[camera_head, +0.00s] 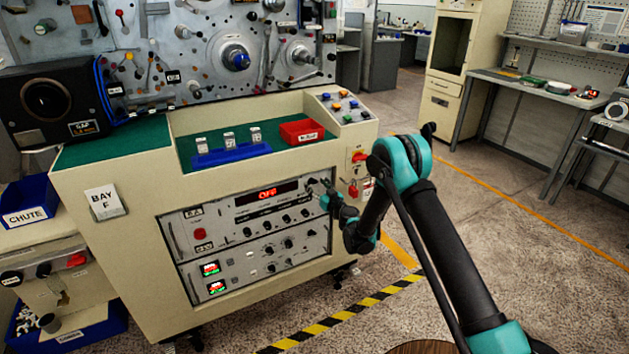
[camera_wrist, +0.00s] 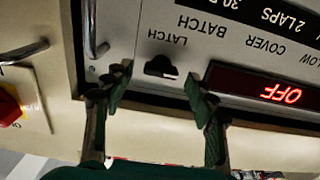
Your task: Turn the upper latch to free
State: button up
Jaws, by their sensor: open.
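The upper latch (camera_wrist: 160,67) is a small black knob on the grey upper panel, above the printed word LATCH when read upright. In the wrist view, which is upside down, it shows between my open fingers. My gripper (camera_wrist: 156,80) is open and empty, one finger on each side of the knob in that picture; I cannot tell how far it stands from the panel. In the head view my gripper (camera_head: 321,193) is at the upper right corner of the panel and hides most of the latch area.
A red OFF display (camera_head: 265,193) is beside the latch. A metal handle (camera_wrist: 91,30) stands out close to one finger. A red knob (camera_head: 359,157) sits on the cabinet's right side. A blue rack (camera_head: 232,155) and a red tray (camera_head: 302,132) are on top. The floor at right is clear.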

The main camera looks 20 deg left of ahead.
jog(key=shift+w+a, duration=0.2)
jog(key=shift+c, duration=0.3)
jog(key=c, duration=1.1)
